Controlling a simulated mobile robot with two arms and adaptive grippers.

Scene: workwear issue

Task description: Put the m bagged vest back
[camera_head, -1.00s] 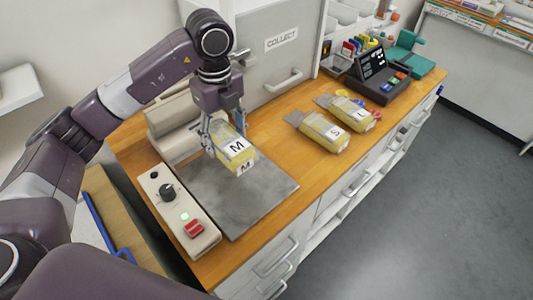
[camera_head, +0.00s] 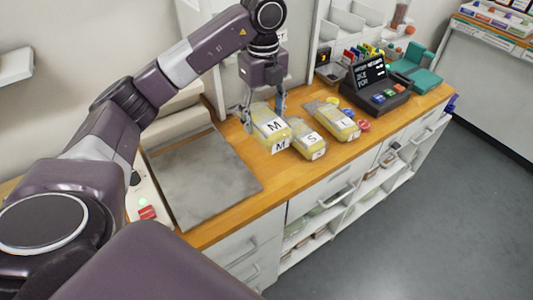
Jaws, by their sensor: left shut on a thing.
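The M bagged vest (camera_head: 267,122) is a yellow pack in clear wrap with white M labels. It is at the left end of a row of bags on the wooden counter, close beside the S bag (camera_head: 309,138). I cannot tell whether it rests on the wood or hangs just above it. My left gripper (camera_head: 265,112) is above it, fingers on either side, shut on it. The L bag (camera_head: 338,122) lies to the right of the S bag. My right gripper is not in view.
A grey metal plate (camera_head: 200,180) lies bare on the counter (camera_head: 268,172) at left, beside a panel with a red button (camera_head: 147,213). A dark terminal (camera_head: 375,85) and a teal device (camera_head: 417,68) stand at the back right.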

